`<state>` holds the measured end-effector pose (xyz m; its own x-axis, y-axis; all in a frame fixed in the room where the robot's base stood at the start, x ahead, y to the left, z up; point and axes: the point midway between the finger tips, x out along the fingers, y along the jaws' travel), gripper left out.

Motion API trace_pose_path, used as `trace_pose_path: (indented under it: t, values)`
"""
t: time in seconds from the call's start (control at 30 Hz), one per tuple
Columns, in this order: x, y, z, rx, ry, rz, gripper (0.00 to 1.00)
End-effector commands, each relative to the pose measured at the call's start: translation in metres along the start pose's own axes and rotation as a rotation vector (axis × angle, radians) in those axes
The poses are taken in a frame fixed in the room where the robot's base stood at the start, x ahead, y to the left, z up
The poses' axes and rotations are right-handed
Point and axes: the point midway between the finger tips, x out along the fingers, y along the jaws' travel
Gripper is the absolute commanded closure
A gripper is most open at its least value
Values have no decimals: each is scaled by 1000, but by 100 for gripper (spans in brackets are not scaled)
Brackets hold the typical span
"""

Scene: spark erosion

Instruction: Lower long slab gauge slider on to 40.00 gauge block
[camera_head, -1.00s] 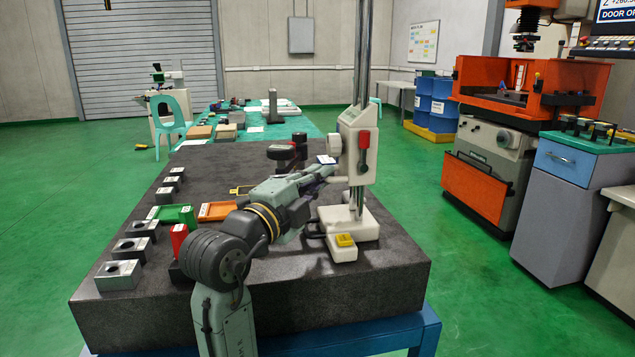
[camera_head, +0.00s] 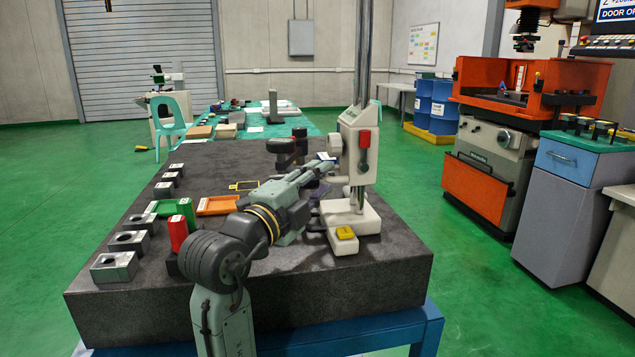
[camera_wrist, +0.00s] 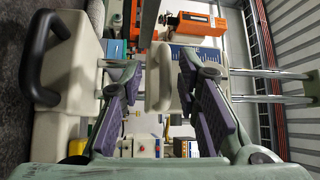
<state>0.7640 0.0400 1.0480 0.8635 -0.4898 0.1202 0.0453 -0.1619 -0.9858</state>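The tall white height gauge stands near the right edge of the granite plate. My gripper (camera_head: 322,180) is at the slider's left side in the head view, partly hidden by my own wrist. In the wrist view my gripper (camera_wrist: 164,95) is open, with a rounded white gauge part (camera_wrist: 160,80) between its fingers. A gap shows on its left; I cannot tell if the right finger touches. I cannot make out the 40.00 gauge block.
Several steel blocks line the plate's left side. A black loop handle (camera_wrist: 38,55) shows in the wrist view. The plate's front right is clear.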

Motion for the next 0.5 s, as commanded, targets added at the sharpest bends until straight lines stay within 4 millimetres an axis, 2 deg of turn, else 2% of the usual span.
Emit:
trace_pose_path:
  t: [0.13,0.23,0.5]
  values:
    - [-4,-1,0,1,-1,-2,70]
    - [-15,-1,1,0,-2,-3,70]
    - [-72,-1,1,2,-5,-2,70]
